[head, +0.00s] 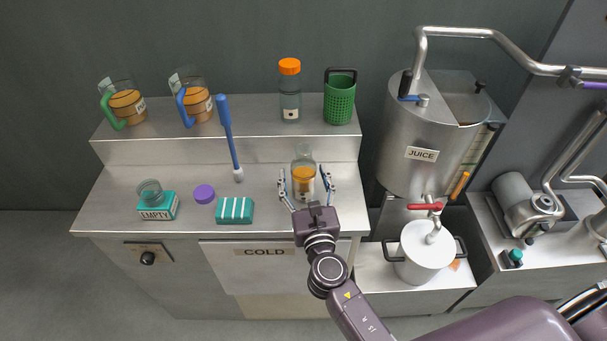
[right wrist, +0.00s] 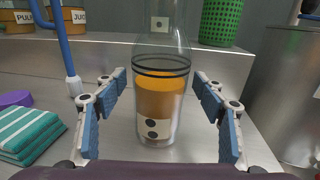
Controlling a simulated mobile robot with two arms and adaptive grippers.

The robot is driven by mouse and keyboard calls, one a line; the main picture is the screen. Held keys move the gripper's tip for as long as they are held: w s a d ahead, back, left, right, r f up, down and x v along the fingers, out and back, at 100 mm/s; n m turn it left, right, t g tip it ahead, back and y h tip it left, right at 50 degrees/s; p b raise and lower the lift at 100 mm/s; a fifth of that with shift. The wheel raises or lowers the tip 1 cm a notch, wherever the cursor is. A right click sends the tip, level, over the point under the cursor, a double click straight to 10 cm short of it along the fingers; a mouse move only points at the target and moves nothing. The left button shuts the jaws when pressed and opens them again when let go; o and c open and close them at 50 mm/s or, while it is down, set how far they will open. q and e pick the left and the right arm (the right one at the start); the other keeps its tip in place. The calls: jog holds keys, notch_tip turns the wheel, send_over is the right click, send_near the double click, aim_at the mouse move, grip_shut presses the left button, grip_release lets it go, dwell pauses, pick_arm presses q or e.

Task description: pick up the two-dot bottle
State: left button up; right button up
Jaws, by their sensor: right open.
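The two-dot bottle (head: 303,175) is clear, holds orange liquid, and stands upright on the steel counter. In the right wrist view the bottle (right wrist: 157,95) shows a white label with two black dots low on its front and dark rings near its shoulder. My right gripper (head: 307,180) is open, one finger on each side of the bottle. In the right wrist view the blue finger pads of the gripper (right wrist: 160,115) stand apart from the glass, with a gap on both sides. My left gripper is not in view.
Behind, the raised shelf (head: 245,110) holds an orange-capped bottle (head: 290,92), a green basket (head: 340,98) and two jugs. Left on the counter are a blue brush (head: 230,140), purple lid (head: 204,194), folded cloth (head: 235,211) and EMPTY jar (head: 156,205). A JUICE tank (head: 421,153) stands right.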

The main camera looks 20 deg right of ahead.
aim_at(303, 149)
jog(key=c, duration=1.5)
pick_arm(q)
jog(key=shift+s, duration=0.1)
pick_arm(e)
jog(key=shift+r, duration=0.1)
notch_tip(303, 149, up, 11)
jog(key=p, duration=0.6)
jog(key=shift+p, duration=0.4)
notch_tip(303, 149, up, 8)
jog(key=p, duration=0.2)
jog(key=shift+p, duration=0.4)
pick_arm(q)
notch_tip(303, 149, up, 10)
pick_arm(e)
jog(key=shift+r, duration=0.45)
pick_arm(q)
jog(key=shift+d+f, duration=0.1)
